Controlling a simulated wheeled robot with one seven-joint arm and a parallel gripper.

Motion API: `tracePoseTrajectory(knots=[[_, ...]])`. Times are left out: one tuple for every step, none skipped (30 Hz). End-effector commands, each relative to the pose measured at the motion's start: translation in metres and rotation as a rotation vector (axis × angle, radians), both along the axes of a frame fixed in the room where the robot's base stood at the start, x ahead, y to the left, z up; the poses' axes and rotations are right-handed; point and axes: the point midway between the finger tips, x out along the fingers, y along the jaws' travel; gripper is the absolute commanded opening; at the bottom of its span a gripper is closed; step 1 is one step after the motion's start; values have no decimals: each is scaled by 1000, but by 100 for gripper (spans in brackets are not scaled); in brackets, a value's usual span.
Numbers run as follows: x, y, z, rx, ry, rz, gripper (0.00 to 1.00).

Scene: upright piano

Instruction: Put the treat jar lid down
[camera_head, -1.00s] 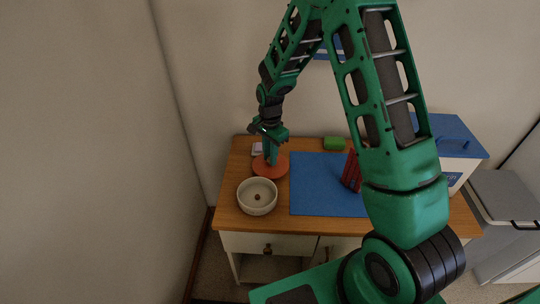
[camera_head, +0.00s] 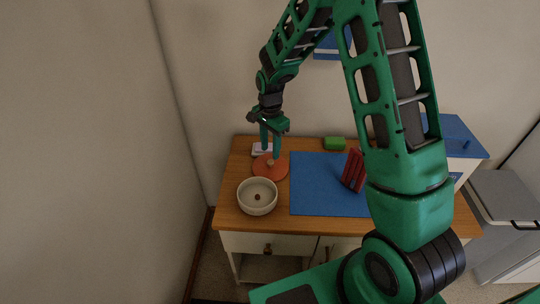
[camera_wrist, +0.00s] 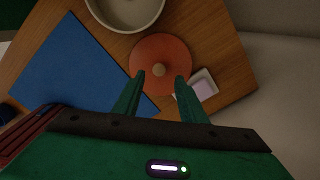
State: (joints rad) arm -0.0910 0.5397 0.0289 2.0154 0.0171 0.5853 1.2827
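The treat jar lid is an orange-red disc with a small tan knob. It lies flat on the wooden cabinet top in the head view (camera_head: 262,170), behind the cream bowl, and also shows in the wrist view (camera_wrist: 159,52). My gripper (camera_head: 270,153) is above the lid with its fingers apart. In the wrist view my gripper (camera_wrist: 161,76) is open and empty, and the knob shows free beyond the fingertips.
A cream bowl (camera_head: 257,207) with a small brown thing inside stands in front of the lid. A blue mat (camera_head: 318,190) lies to the right, with a red object (camera_head: 353,170) on it. A green block (camera_head: 334,143) and a small white dish (camera_head: 261,149) are near the back.

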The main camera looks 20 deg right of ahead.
Motion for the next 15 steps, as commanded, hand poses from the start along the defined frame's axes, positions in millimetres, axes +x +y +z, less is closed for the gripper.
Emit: tracePoseTrajectory(knots=[[1,0,13,1,-5,0,38],[1,0,19,1,-5,0,38],[1,0,27,1,-4,0,38],[1,0,33,1,-4,0,38],[1,0,39,1,-5,0,38],[1,0,46,0,-3,0,38],[1,0,52,1,-4,0,38],[1,0,57,1,-4,0,38],[1,0,62,0,-3,0,38],[1,0,66,0,-3,0,38],[1,0,70,0,-3,0,38],[0,0,74,0,-2,0,38],[0,0,76,0,-2,0,38],[0,0,78,1,-2,0,38],[0,0,80,0,-1,0,38]])
